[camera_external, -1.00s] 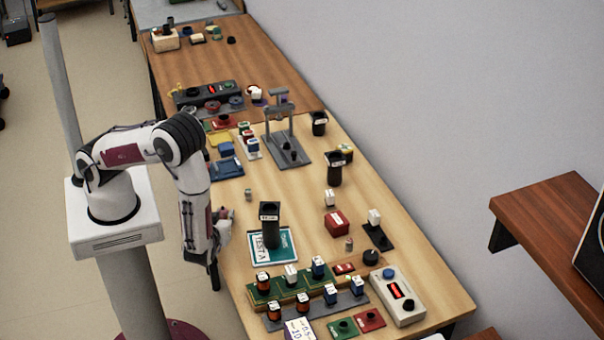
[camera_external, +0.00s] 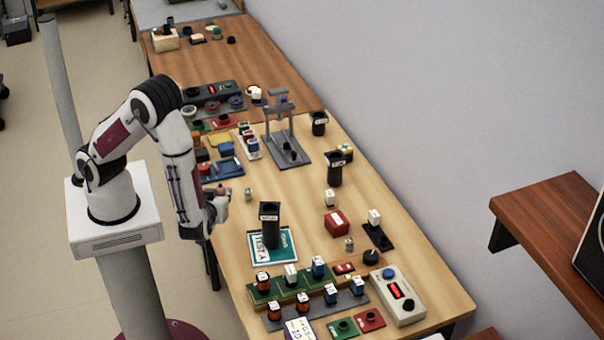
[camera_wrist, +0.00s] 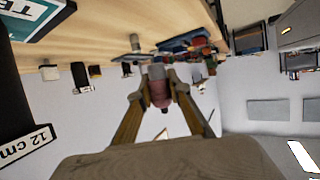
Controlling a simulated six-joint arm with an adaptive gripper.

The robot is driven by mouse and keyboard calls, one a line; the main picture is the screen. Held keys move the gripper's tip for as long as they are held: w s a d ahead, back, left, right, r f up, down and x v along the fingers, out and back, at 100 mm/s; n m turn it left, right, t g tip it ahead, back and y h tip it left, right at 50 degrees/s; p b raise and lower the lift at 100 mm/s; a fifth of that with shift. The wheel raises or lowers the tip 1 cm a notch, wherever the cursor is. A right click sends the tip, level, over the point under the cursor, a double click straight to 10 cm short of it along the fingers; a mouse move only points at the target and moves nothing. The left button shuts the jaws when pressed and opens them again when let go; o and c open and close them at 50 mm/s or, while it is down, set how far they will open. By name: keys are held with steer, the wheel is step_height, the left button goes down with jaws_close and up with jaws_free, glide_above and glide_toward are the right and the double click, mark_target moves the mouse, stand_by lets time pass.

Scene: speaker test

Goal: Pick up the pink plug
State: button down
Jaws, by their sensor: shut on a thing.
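My gripper (camera_external: 220,204) is at the left edge of the light wooden table, level with the small items there and seemingly raised. In the wrist view its two fingers (camera_wrist: 159,84) are closed on a small, dull pink-red cylinder, the pink plug (camera_wrist: 160,95). The plug sits between the fingertips, with its sides partly covered by them. In the external view a small pinkish spot shows at the gripper's tip, too small to make out clearly.
A black tube (camera_external: 269,228) stands on a teal-edged card (camera_external: 288,248) just right of my gripper. It shows large in the wrist view, marked 12 cm (camera_wrist: 25,148). A blue tray (camera_external: 222,170) and a grey press stand (camera_external: 290,155) lie farther back.

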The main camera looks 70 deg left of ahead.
steer(key=shift+r, duration=0.65)
